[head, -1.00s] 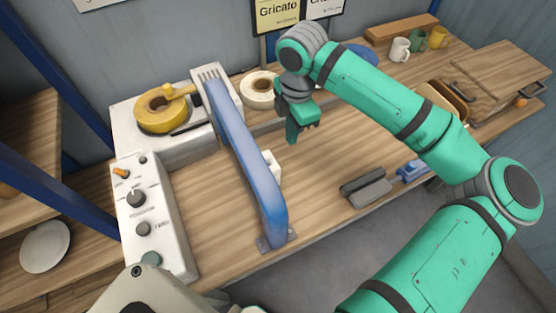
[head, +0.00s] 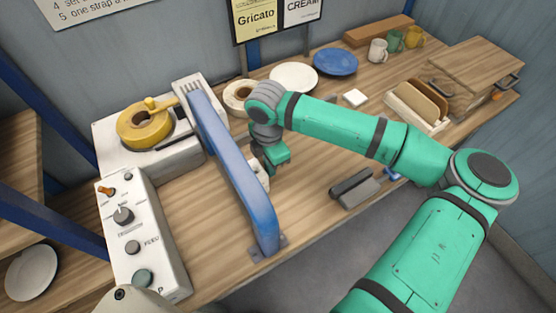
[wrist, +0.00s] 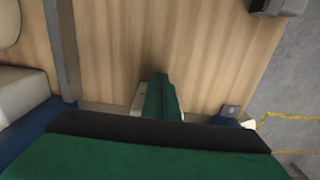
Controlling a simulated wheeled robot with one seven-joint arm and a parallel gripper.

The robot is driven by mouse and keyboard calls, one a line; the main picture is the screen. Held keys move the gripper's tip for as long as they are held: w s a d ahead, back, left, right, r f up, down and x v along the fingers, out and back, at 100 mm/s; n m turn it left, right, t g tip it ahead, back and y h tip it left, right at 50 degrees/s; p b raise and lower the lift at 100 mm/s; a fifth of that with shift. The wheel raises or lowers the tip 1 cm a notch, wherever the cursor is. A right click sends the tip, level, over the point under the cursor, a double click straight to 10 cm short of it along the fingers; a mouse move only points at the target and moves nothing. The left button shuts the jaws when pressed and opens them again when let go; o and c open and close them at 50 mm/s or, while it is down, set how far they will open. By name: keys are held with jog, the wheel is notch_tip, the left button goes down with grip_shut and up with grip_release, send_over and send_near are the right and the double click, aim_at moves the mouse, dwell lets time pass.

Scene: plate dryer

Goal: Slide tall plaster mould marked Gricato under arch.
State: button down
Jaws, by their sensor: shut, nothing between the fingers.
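A small white block (head: 263,181), likely the plaster mould, shows at the right side of the blue arch (head: 235,168). It is largely hidden by the arch and my gripper, and no marking on it can be read. My gripper (head: 268,169) is shut and empty, low over the bench at the block's right. In the wrist view my gripper's green fingers (wrist: 160,99) are together, with a pale edge of the block (wrist: 137,98) close beside them. Whether they touch is unclear. A yellow sign (head: 257,20) on the wall reads Gricato.
A white machine with a yellow ring (head: 145,125) and a control box (head: 140,240) stand left of the arch. White and blue plates (head: 335,62) lie at the back. A dark grey block (head: 355,188) lies near the front edge.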

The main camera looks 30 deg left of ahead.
aim_at(261, 172)
jog(key=shift+s+a, duration=0.2)
jog(key=shift+s, duration=0.2)
jog(key=shift+s+a, duration=0.6)
jog(key=shift+s, duration=0.3)
jog(key=shift+w, duration=0.1)
